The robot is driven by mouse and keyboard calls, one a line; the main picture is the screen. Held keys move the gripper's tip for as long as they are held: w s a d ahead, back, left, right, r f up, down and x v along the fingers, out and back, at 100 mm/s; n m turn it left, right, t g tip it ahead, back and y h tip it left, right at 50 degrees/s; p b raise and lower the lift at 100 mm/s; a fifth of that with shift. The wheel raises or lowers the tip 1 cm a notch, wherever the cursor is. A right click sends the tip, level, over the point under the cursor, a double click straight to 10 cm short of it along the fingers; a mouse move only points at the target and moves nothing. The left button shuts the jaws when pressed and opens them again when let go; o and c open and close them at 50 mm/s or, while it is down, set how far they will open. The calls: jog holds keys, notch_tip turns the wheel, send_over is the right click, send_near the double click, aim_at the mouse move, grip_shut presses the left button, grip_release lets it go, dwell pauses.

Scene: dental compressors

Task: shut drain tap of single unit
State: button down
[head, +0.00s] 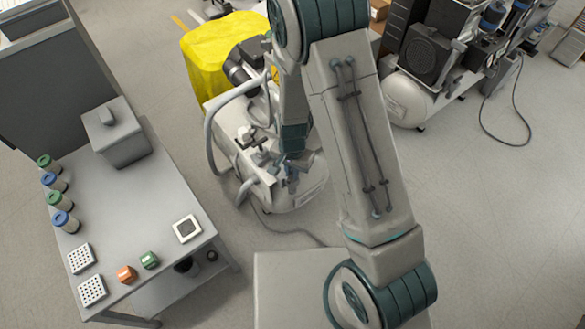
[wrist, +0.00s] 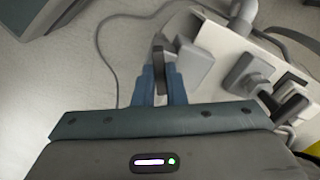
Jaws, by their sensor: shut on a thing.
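The single unit (head: 285,200) is a white compressor with grey hoses and black fittings, standing on the floor left of my arm in the head view. Its pale body also shows at the upper right of the wrist view (wrist: 212,38). My gripper (wrist: 161,78) has two blue fingers closed on a thin dark grey handle, which looks like the drain tap (wrist: 158,58). A light grey block (wrist: 194,62) sits just right of the fingers. In the head view my gripper (head: 292,178) is at the unit's near side, and the tap cannot be made out there.
A grey table (head: 160,190) with jars, a grey box and small trays stands at the left. A yellow cover (head: 205,62) is behind the unit. Another compressor (head: 415,98) stands at the upper right. Open floor lies at the right. A cable (wrist: 102,50) runs across the floor.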

jog(key=m+p, duration=0.2)
jog(key=m, duration=0.3)
jog(key=shift+m, duration=0.3)
dwell(0.4)
jog(key=c, duration=1.5)
grip_release()
notch_tip(320, 180, up, 14)
jog(key=p, duration=0.5)
jog(key=shift+f, duration=0.1)
jog(key=s+d+r+n+t+p, duration=0.1)
jog(key=s+d+r+n+p, duration=0.2)
jog(key=r, duration=1)
jog(key=s+d+r+n+t+p, duration=0.1)
jog(key=s+d+r+n+p, duration=0.3)
jog(key=r, duration=0.9)
jog(key=s+d+r+n+p, duration=0.4)
jog(key=r+p, duration=0.5)
jog(key=r, duration=0.4)
jog(key=shift+s+d+t, duration=0.4)
jog(key=shift+s+d, duration=0.2)
jog(key=shift+s, duration=0.25)
